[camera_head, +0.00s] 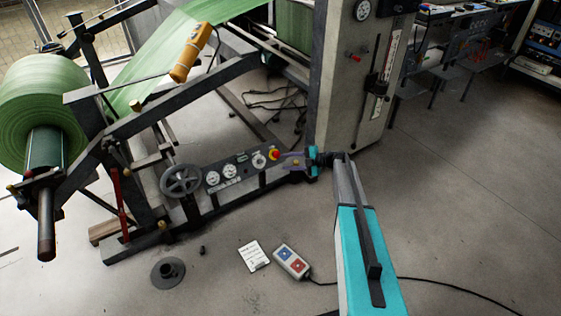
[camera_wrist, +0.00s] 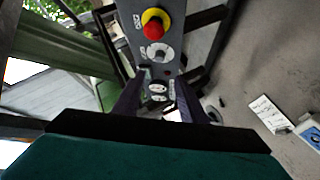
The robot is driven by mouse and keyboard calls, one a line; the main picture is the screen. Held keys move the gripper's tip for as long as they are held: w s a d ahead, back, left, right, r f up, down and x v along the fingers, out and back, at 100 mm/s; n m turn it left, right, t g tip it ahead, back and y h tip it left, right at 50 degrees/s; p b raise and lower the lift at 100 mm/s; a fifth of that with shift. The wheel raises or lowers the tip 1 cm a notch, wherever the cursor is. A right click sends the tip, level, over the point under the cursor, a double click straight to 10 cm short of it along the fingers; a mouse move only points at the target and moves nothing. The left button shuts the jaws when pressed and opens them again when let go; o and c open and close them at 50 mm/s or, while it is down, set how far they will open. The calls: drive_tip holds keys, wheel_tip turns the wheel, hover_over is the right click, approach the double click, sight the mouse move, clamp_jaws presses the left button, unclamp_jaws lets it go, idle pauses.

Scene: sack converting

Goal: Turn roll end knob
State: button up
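A grey control panel (camera_head: 240,172) runs along the machine's low beam. On it are several white dials, one with a dark knob (camera_head: 259,161), beside a red emergency button (camera_head: 274,154). In the wrist view the red button on its yellow ring (camera_wrist: 153,27) and a white dial with a grey knob (camera_wrist: 160,53) lie ahead of the fingers. A further dial (camera_wrist: 157,88) shows between them. The labels are too small to read, so I cannot tell which is the roll end knob. My gripper (camera_head: 287,160) is at the panel's right end. In the wrist view its fingers (camera_wrist: 160,83) are apart, with nothing held.
A handwheel (camera_head: 181,181) stands left of the dials. A green roll (camera_head: 40,105) hangs at the left. A grey column (camera_head: 340,90) rises behind my gripper. A white card (camera_head: 254,256) and a cabled pendant (camera_head: 291,262) lie on the floor. The right floor is clear.

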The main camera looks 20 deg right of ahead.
drive_tip(key=shift+v, duration=0.8)
